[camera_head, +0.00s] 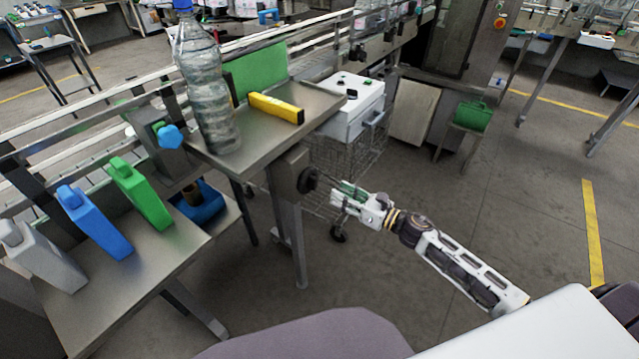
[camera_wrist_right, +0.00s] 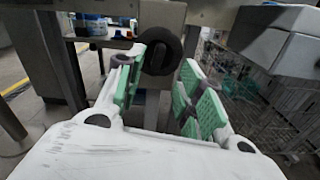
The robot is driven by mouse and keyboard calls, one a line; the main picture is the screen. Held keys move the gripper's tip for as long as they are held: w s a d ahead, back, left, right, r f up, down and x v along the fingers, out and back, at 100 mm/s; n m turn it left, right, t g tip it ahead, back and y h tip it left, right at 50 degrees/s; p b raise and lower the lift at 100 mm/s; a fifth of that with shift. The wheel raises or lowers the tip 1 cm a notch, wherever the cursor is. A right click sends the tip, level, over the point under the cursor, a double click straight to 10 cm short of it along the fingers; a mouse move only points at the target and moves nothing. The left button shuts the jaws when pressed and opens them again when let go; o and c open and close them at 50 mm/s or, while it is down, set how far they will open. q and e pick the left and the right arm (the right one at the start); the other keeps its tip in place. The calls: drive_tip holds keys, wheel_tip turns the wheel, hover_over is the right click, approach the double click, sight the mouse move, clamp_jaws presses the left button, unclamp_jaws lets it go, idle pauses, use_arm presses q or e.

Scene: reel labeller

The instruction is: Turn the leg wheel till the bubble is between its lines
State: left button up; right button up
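The leg wheel is a dark round knob (camera_head: 308,180) on the side of the steel table's leg housing. It also shows in the right wrist view (camera_wrist_right: 159,52), ahead of and between the fingers. My right gripper (camera_head: 340,202) is just right of the wheel in the head view. In the right wrist view its green-padded fingers (camera_wrist_right: 160,88) are apart with nothing between them at the tips. A yellow level (camera_head: 276,108) lies on the steel table (camera_head: 258,140); its bubble is too small to make out. My left gripper is not in view.
A large water bottle (camera_head: 207,85) stands on the table beside a green panel (camera_head: 255,70). A white box (camera_head: 352,105) sits on a wire cart behind my right gripper. Green, blue and grey jugs (camera_head: 140,194) stand at left.

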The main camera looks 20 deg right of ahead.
sight(317, 182)
drive_tip(key=x, duration=0.4)
drive_tip(key=shift+w+a, duration=0.15)
drive_tip(key=shift+w, duration=0.1)
drive_tip(key=shift+w+a+p, duration=0.3)
drive_tip(key=shift+w+a, duration=0.1)
drive_tip(key=shift+w, duration=0.05)
drive_tip(key=shift+x, duration=0.85)
drive_tip(key=shift+w+a, duration=0.25)
drive_tip(key=shift+w, duration=0.1)
drive_tip(key=shift+w+a, duration=0.15)
drive_tip(key=shift+c, duration=0.5)
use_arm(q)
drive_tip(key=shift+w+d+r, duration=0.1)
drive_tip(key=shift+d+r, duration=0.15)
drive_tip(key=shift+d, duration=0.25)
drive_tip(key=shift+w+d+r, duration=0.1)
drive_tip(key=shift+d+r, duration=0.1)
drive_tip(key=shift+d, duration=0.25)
use_arm(e)
clamp_jaws()
